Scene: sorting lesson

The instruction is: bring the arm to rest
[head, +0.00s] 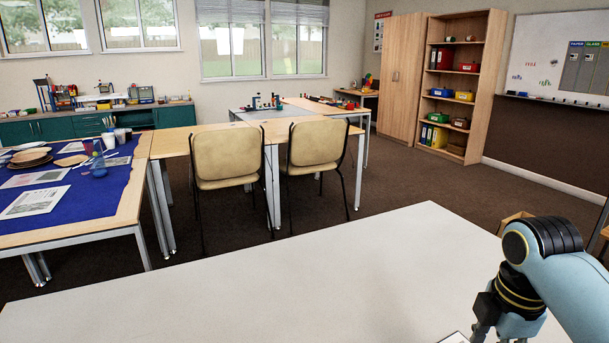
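My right arm comes in from the right edge, light blue with black joints. Its gripper (500,328) points down over the near white table (290,285) at the lower right. The fingertips are cut off by the bottom edge, so I cannot tell whether it is open or shut or holds anything. My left arm and gripper are not in view.
The visible near tabletop is mostly bare. A white corner of something flat (455,338) shows beside the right gripper. Beyond stand two beige chairs (228,158), a table with a blue cloth (95,195) at left, and a bookshelf (458,85).

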